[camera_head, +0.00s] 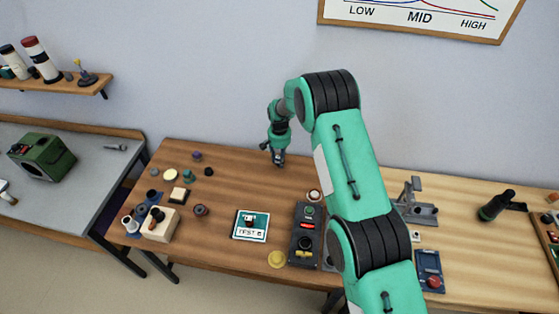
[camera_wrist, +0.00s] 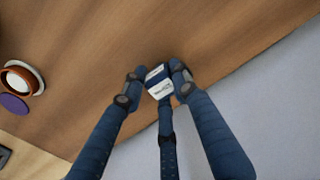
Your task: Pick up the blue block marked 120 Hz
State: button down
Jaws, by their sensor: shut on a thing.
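My gripper (camera_wrist: 158,78) has its dark blue fingers closed around a small block (camera_wrist: 159,84) with blue and white faces. The block has small dark print on a white face, too small to read. In the wrist view the block sits between the fingertips, with the brown tabletop behind it. In the head view my gripper (camera_head: 278,156) points down near the back edge of the wooden table (camera_head: 230,172). The block is too small there to make out clearly, and I cannot tell if it touches the table.
A TEST card (camera_head: 251,225) lies in the middle of the table. A dark control panel (camera_head: 306,233) stands to its right. Several small discs and a pale box (camera_head: 160,224) are at the left. A white-and-orange round piece (camera_wrist: 22,78) lies left in the wrist view. The wall is close behind.

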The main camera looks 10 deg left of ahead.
jog(key=shift+r, duration=0.15)
jog(key=shift+r, duration=0.7)
notch_tip(320, 180, up, 2)
jog(key=shift+r, duration=0.1)
jog(key=s+d, duration=0.2)
jog(key=s, duration=0.3)
jog(key=s+d, duration=0.2)
jog(key=s, duration=0.2)
jog(key=s+d+r, duration=0.1)
jog(key=s+d, duration=0.1)
jog(key=s, duration=0.3)
jog(key=shift+s+d+p, duration=0.15)
jog(key=shift+s+p, duration=0.15)
